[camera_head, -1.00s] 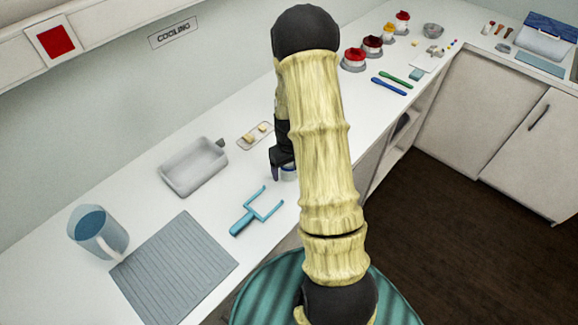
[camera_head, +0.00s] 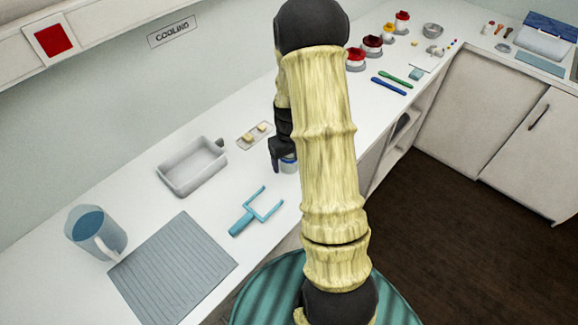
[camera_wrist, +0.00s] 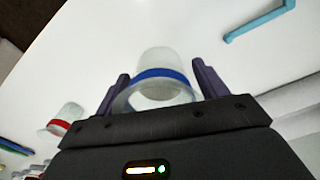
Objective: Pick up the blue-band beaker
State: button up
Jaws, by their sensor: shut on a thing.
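The blue-band beaker (camera_wrist: 161,78) is a pale, clear cup with a blue stripe, between the two dark fingers of my gripper (camera_wrist: 160,88) in the wrist view. My gripper is shut on it. In the head view, my gripper (camera_head: 283,158) is partly behind my arm, and the beaker (camera_head: 289,165) shows only as a small part with a blue stripe beside the finger. I cannot tell for sure whether its base is clear of the counter.
A red-band beaker (camera_wrist: 67,120) stands to the left in the wrist view. In the head view, a blue fork-shaped tool (camera_head: 257,212), a grey tray (camera_head: 192,168), a ribbed mat (camera_head: 172,268) and a jug (camera_head: 97,232) lie on the counter. Colourful jars (camera_head: 372,46) stand farther back.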

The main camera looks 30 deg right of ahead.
jog(key=r, duration=0.3)
jog(key=r+b, duration=0.1)
jog(key=r, duration=0.2)
jog(key=shift+w+a, duration=0.1)
jog(key=shift+w, duration=0.1)
jog(key=shift+s+r, duration=0.2)
jog(key=shift+f, duration=0.1)
